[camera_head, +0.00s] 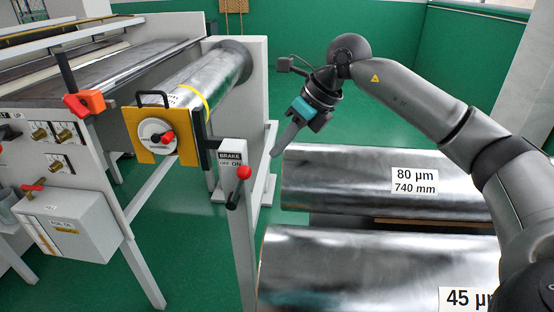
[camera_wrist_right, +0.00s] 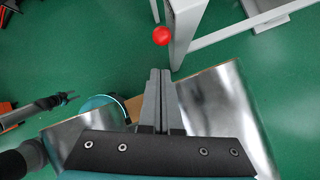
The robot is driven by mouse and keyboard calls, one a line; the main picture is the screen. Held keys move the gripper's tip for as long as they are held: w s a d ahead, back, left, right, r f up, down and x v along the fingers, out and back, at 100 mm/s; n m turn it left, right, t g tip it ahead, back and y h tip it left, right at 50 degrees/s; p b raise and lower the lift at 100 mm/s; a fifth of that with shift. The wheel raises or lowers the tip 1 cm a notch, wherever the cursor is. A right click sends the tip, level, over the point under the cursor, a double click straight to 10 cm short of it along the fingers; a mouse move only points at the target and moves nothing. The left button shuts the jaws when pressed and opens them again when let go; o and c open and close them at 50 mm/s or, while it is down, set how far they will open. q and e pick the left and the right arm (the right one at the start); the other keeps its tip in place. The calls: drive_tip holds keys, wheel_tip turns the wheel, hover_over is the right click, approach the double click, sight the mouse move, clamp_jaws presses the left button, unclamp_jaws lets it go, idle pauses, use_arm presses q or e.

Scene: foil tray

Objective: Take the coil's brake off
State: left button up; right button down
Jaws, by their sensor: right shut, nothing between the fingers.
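The brake lever (camera_head: 237,188) has a black rod and a red ball knob, and is mounted on the white post below a "BRAKE OFF ON" plate (camera_head: 230,159). Its knob leans up and right, under the word ON. A red ball beside a white post in the right wrist view (camera_wrist_right: 161,35) looks like this knob. The coil (camera_head: 208,78) is a silvery roll with a yellow strap on the machine's shaft. My right gripper (camera_head: 274,152) is shut and empty, pointing down, right of the lever and apart from it.
Two large foil rolls, marked 80 µm (camera_head: 340,175) and 45 µm (camera_head: 370,265), lie below and right of my right gripper. A yellow plate (camera_head: 139,148) with a red-handled hub faces the coil's near end. A white box (camera_head: 70,230) stands at left. Green floor is open behind.

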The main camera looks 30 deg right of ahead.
drive_tip(key=b, duration=0.1)
approach(238, 187)
use_arm(q)
drive_tip(key=shift+w+a+f+b, duration=0.2)
drive_tip(key=shift+w+a+f, duration=0.05)
drive_tip(key=shift+w+f, duration=0.25)
drive_tip(key=shift+w+a+f+b, duration=0.2)
drive_tip(key=shift+w+f, duration=0.15)
drive_tip(key=shift+w, duration=0.1)
use_arm(e)
drive_tip(key=f, duration=0.3)
drive_tip(key=shift+s+d+f, duration=0.1)
drive_tip(key=shift+d+f, duration=0.05)
drive_tip(key=shift+d, duration=0.1)
use_arm(q)
drive_tip(key=shift+s, duration=0.15)
